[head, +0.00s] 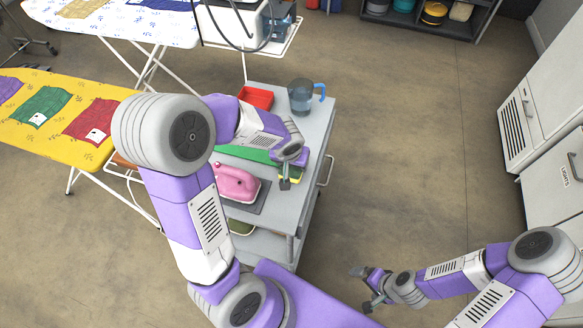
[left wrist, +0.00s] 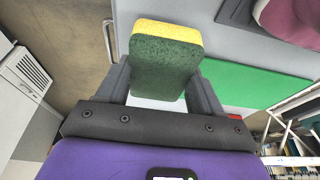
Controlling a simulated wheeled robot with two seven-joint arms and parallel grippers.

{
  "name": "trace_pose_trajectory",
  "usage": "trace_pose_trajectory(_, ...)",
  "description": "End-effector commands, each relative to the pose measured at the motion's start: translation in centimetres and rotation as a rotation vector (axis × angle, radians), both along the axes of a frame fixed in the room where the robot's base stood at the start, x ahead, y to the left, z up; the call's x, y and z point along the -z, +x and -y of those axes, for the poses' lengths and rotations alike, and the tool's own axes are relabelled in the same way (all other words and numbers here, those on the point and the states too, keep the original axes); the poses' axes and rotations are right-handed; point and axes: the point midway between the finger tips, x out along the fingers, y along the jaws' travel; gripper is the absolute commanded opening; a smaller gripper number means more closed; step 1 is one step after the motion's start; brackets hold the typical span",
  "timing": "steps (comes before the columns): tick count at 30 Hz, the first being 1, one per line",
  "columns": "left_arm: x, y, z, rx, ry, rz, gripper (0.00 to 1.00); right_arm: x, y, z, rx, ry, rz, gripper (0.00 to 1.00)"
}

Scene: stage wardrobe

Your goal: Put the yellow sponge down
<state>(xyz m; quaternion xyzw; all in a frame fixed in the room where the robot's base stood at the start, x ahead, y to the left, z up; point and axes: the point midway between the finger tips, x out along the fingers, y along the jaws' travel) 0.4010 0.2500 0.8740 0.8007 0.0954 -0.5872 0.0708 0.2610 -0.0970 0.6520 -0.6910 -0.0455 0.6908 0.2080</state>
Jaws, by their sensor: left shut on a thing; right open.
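The yellow sponge (left wrist: 166,32) has a dark green scouring side and shows between the jaws of my left gripper (left wrist: 160,78) in the left wrist view. In the head view the sponge (head: 292,175) is partly hidden by my left gripper (head: 286,182), over the right side of the grey trolley (head: 316,128). My left gripper is shut on it. I cannot tell whether the sponge touches the trolley top. My right gripper (head: 364,288) is open and empty over the floor at the lower right.
On the trolley are a pink iron (head: 237,184) on a dark pad, a green mat (head: 245,154), a red tray (head: 256,97) and a jug with a blue handle (head: 301,96). A yellow ironing board (head: 55,135) stands left. Floor to the right is clear.

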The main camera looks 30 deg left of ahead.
Motion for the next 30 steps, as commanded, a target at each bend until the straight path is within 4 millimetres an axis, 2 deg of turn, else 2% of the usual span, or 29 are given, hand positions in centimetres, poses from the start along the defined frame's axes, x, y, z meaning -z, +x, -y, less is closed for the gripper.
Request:
trace_pose_trajectory(1, 1.1, -0.1, 0.0, 0.002, 0.0, -0.005, 0.18, 0.5, 0.0, 0.0, 0.0, 0.0, 0.0, 1.0)
trace_pose_trajectory(5, 2.9, -0.1, 0.0, 0.003, 0.001, -0.005, 0.18, 1.4, 0.0, 0.0, 0.0, 0.0, 0.0, 1.0)
trace_pose_trajectory(17, 3.3, 0.0, 0.0, 0.002, 0.0, -0.001, 0.18, 1.7, 0.0, 0.0, 0.0, 0.0, 0.0, 1.0)
trace_pose_trajectory(18, 3.3, 0.0, 0.0, 0.002, 0.0, -0.001, 0.68, 1.8, 0.0, 0.0, 0.0, 0.0, 0.0, 1.0)
trace_pose_trajectory(23, 3.2, 0.0, 0.0, 0.002, 0.0, -0.001, 0.92, 1.6, 0.0, 0.0, 0.0, 0.0, 0.0, 1.0)
trace_pose_trajectory(30, 3.2, 0.0, 0.0, 0.001, 0.0, -0.001, 0.92, 1.6, 0.0, 0.0, 0.0, 0.0, 0.0, 1.0)
